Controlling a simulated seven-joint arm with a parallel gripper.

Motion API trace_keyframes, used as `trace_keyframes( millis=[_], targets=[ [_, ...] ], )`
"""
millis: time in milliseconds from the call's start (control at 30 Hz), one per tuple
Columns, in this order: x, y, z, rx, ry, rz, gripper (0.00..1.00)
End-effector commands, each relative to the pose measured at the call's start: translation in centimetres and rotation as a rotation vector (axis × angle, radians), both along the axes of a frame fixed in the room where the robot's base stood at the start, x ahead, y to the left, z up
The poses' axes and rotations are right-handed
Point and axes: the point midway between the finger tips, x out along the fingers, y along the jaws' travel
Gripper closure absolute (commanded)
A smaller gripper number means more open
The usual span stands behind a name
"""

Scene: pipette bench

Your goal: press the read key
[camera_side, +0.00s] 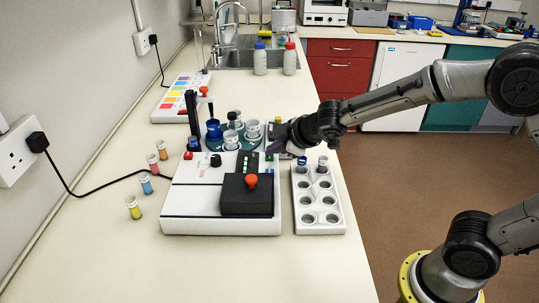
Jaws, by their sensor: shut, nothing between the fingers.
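A white bench instrument (190,205) stands on the counter. On its top are a dark panel with small green marks (248,162), a black knob (216,160), a red button (188,155) and a black block with an orange-red knob (251,181). A small green key-like patch (269,157) shows at its back right corner; I cannot read which key is the read key. My gripper (274,147) is shut and empty, close over that back right corner. Whether its tips touch anything is too small to tell.
A white rack with round wells (335,228) stands to the right, with vials at its far end. A round carousel with cups (232,140) and a dark post (192,113) stand behind. The front counter is clear.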

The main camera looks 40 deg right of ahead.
Motion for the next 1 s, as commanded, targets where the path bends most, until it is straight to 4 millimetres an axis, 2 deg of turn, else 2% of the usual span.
trace_keyframes(
  millis=[167, 500, 1000],
  targets=[
    [-0.1, 0.0, -0.1, -0.001, 0.004, -0.001, 1.00],
    [-0.1, 0.0, 1.3, -0.001, 0.004, 0.000, 1.00],
    [-0.1, 0.0, 2.2, 0.000, 0.002, -0.001, 1.00]
  ],
)
